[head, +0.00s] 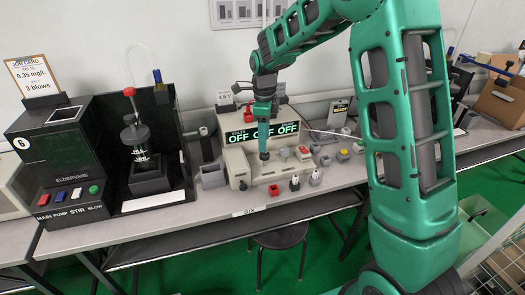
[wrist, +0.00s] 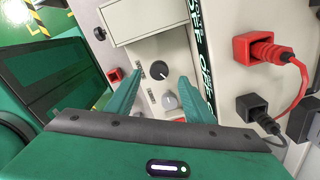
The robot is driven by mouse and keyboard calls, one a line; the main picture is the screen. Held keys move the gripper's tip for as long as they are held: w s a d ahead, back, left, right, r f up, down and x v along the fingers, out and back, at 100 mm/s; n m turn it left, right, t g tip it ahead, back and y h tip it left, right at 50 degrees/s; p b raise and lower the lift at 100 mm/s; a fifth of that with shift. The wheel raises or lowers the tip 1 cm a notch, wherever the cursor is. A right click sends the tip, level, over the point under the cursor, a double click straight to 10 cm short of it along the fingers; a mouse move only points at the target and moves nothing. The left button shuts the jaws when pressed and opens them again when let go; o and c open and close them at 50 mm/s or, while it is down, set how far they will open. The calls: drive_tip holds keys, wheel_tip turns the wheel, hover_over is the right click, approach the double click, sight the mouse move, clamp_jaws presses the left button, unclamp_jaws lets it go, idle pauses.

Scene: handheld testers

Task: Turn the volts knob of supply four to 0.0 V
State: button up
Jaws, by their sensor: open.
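The beige power supply (head: 236,163) stands on the bench with a dark display (head: 264,132) reading OFF in several fields, the left one headed VOLTS. In the wrist view, its panel carries a black knob (wrist: 159,70) with a pale pointer mark and a grey knob (wrist: 169,101) beside it. The knob labels are too small to read. My gripper (head: 264,156) points down over the front panel. In the wrist view, the open fingers (wrist: 160,75) stand on either side of the knobs, the black one between the tips. I cannot tell whether they touch it.
A red plug (wrist: 262,48) and a black plug (wrist: 254,108) with cables sit on the supply. A card (head: 224,97) reads 4.5 V behind it. A dark tester (head: 60,150) stands left. Several small connectors lie to the right, and a stool (head: 279,238) is below.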

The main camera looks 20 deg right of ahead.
sight(265, 160)
drive_tip(key=shift+d+f, duration=0.1)
drive_tip(key=shift+f, duration=2.7)
drive_tip(key=c, duration=1)
drive_tip(key=shift+c, duration=0.2)
drive_tip(key=shift+n, duration=0.3)
